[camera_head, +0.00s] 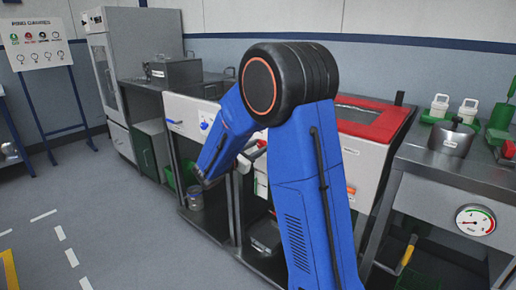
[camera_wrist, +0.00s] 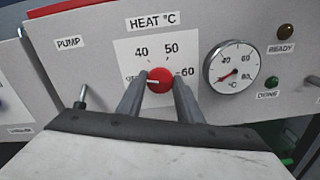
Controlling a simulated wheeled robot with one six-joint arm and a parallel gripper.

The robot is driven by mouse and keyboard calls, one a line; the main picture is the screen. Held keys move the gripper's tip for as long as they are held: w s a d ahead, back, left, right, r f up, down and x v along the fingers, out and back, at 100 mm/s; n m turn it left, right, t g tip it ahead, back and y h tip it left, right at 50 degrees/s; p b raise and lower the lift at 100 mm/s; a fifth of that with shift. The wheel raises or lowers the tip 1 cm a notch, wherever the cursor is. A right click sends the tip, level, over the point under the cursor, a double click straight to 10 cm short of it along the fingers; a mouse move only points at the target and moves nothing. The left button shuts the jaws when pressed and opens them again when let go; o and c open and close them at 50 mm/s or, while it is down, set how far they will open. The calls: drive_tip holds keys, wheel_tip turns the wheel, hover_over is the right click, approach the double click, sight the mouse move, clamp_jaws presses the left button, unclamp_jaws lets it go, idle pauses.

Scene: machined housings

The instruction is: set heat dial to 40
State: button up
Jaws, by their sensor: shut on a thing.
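The red heat dial (camera_wrist: 160,86) sits on a white plate under the HEAT °C label in the wrist view. Marks 40, 50 and 60 run around it, with a partly hidden label at its left. The dial's white pointer line points left, toward that label, below the 40 mark. My gripper (camera_wrist: 160,76) has one finger on each side of the dial and is shut on it. In the head view my blue arm reaches down to the left, and my gripper and the dial cannot be made out there.
A PUMP toggle (camera_wrist: 81,97) stands out left of the dial. A round temperature gauge (camera_wrist: 233,66) is at right, its red needle at the lower left. The READY lamp (camera_wrist: 286,31) and DONE lamp (camera_wrist: 271,82) are farther right. A pot (camera_head: 452,137) stands on the right counter.

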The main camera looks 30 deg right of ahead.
drive_tip(key=m, duration=0.4)
drive_tip(key=shift+m, duration=2.2)
drive_tip(key=o, duration=1)
drive_tip(key=shift+o, duration=0.2)
drive_tip(key=shift+a, duration=0.1)
drive_tip(key=v, duration=1.7)
drive_tip(key=shift+s+a, duration=0.1)
